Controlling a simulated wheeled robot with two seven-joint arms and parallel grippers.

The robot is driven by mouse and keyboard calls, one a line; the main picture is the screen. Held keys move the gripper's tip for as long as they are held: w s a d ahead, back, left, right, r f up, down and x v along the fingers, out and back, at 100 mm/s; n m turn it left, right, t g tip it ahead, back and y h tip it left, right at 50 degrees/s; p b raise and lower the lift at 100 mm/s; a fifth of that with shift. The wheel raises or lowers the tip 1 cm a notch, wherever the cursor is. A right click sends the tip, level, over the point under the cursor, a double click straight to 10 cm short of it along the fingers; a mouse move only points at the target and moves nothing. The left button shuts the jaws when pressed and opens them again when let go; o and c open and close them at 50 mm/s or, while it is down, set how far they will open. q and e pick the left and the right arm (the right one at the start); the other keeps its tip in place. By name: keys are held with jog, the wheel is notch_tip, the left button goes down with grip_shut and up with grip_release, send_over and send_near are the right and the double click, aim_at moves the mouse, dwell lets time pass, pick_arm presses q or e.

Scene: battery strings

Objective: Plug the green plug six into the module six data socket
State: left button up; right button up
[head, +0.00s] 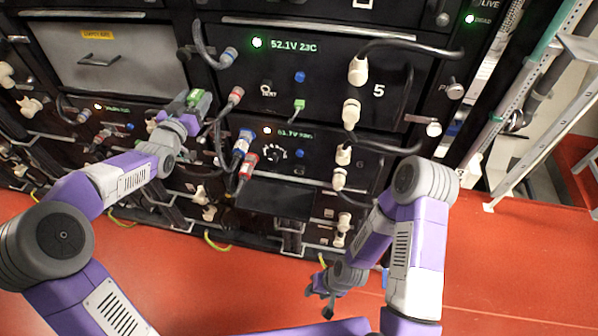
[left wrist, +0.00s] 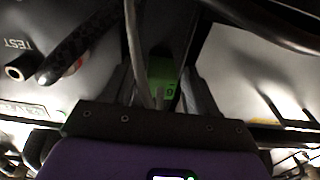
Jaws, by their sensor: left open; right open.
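The green plug (head: 198,98) shows at the tips of my left gripper (head: 192,107), in front of the rack between the blank drawer and the module five panel. In the left wrist view the green plug (left wrist: 160,75) sits between the two open fingers, with a thin grey cable (left wrist: 134,45) running beside it. Whether a finger touches it I cannot tell. The module six panel (head: 318,158) is right of my left gripper, with a lit display, a dial and red and blue plugs; its data socket is too small to make out. My right gripper (head: 322,285) is open and empty, low over the red floor.
The module five panel (head: 330,75) above has a green connector (head: 299,105) seated in it. Thick black cables with white plugs (head: 352,112) hang at the right side. Blue (head: 243,142) and red (head: 247,163) plugs with cables stick out near my left gripper.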

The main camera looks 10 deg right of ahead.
pick_arm(q)
grip_shut()
jog(key=shift+s, duration=0.1)
jog(key=shift+a, duration=0.1)
jog(key=shift+s+a+b, duration=0.15)
jog(key=shift+s+b, duration=0.2)
jog(key=shift+s, duration=0.15)
jog(key=shift+b+v, duration=0.3)
jog(key=shift+v, duration=0.6)
jog(key=shift+s+a, duration=0.2)
jog(key=shift+s, duration=0.15)
jog(key=shift+b+v, duration=0.5)
jog(key=shift+v, duration=1.55)
